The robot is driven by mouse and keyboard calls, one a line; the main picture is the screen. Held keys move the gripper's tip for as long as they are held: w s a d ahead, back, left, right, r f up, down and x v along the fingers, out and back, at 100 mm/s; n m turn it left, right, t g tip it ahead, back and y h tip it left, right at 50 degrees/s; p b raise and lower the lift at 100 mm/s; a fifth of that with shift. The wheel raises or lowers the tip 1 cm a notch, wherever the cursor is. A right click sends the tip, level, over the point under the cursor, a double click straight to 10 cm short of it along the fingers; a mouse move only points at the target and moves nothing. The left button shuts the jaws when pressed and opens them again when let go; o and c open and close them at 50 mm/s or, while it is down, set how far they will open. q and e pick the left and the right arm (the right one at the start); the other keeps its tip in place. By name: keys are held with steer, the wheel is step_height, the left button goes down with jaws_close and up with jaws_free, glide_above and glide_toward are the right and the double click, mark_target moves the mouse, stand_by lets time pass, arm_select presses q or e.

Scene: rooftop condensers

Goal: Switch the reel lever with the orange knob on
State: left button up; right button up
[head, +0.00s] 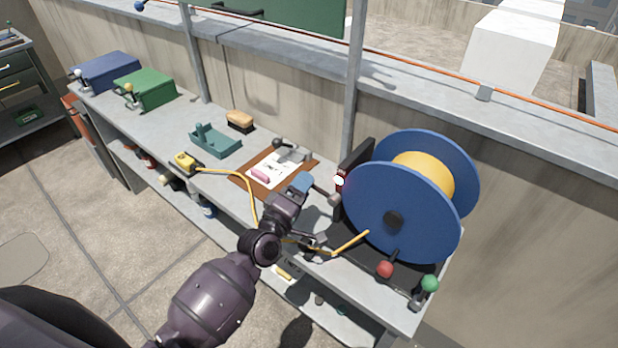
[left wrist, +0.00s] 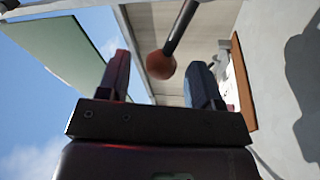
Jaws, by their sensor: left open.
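The orange knob (left wrist: 161,65) shows in the left wrist view at the end of a dark lever rod (left wrist: 182,25) coming in from the top. The knob appears in the gap between the two fingers of my left gripper (head: 303,183), which is open. I cannot tell whether either finger touches it. In the head view my gripper hides the knob; only the lever's grey end (head: 334,198) shows, beside the reel's left side. The blue reel (head: 402,210) with a yellow drum stands on the bench's right end. My right gripper is not in view.
A red knob (head: 384,269) and a green knob (head: 430,284) stand at the reel's front. A white knob (head: 338,181) is close to my gripper. A yellow hose (head: 247,190) runs along the bench. A clipboard (head: 243,182) lies behind my wrist.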

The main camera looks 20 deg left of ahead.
arm_select(q)
steer(key=r+v, duration=0.1)
steer(key=v, duration=0.5)
steer(key=shift+s+f, duration=0.35)
steer(key=shift+f, duration=0.15)
steer(key=s+a+f+m+g+y, duration=0.2)
steer(key=s+a+f+m+g, duration=0.1)
steer(key=s+f+m, duration=0.3)
steer(key=s+a+f+m+g+y, duration=0.2)
steer(key=s+a+f+m+g, duration=0.2)
steer(key=s+f+m, duration=0.3)
steer(key=s+a+f, duration=0.1)
steer(key=s, duration=0.3)
steer(key=shift+s+f+g+y, duration=0.25)
steer(key=shift+f+g+y, duration=0.05)
steer(key=shift+f, duration=0.1)
